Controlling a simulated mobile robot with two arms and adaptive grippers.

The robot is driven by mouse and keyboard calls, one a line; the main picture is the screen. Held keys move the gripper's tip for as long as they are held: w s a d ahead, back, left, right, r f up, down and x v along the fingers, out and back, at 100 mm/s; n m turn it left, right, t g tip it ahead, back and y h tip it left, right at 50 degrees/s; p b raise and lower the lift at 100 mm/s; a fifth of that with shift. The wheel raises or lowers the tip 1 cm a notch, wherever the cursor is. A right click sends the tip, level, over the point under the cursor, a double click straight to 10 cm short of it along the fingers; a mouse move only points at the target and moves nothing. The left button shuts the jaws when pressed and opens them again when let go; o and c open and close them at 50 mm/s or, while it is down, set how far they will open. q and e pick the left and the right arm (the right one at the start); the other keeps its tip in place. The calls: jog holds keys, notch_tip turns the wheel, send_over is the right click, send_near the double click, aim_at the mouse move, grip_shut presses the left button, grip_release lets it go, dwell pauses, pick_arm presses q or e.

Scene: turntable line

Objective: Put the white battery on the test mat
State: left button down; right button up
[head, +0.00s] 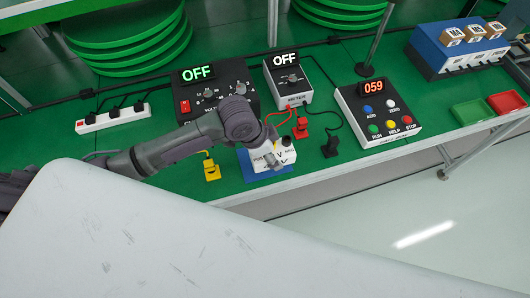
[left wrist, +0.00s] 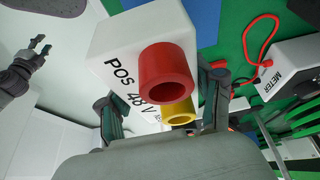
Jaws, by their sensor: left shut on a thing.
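The white battery (head: 288,157), a block with POS and NEG lettering, is at the front edge of the green bench, over the blue test mat (head: 248,170). My left gripper (head: 268,143) reaches it from above and is shut on it. In the left wrist view the battery (left wrist: 125,35) shows "POS 48 V", a red terminal and a yellow ring between my fingers (left wrist: 163,112). Blue mat surface shows beside it there. I cannot tell whether the battery touches the mat. My right gripper (left wrist: 40,46) is at the upper left of the left wrist view, fingers apart and empty.
A yellow plug (head: 211,170), a red plug (head: 300,129) and a black plug (head: 330,146) stand around the mat. Behind are the meter (head: 290,82) and a supply box reading OFF (head: 215,90). A button panel (head: 377,112) stands to the right.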

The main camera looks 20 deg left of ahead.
pick_arm(q)
jog(key=w+a+f, duration=0.2)
jog(key=a, duration=0.1)
jog(key=shift+w+f, duration=0.15)
jog(key=shift+w, duration=0.05)
jog(key=shift+f+p, duration=0.4)
jog(key=shift+f, duration=1.55)
jog(key=shift+f, duration=0.1)
jog(key=shift+c, duration=0.9)
grip_release()
jog(key=shift+s+f, duration=0.1)
jog(key=v, duration=1.2)
jog(key=shift+d, duration=0.1)
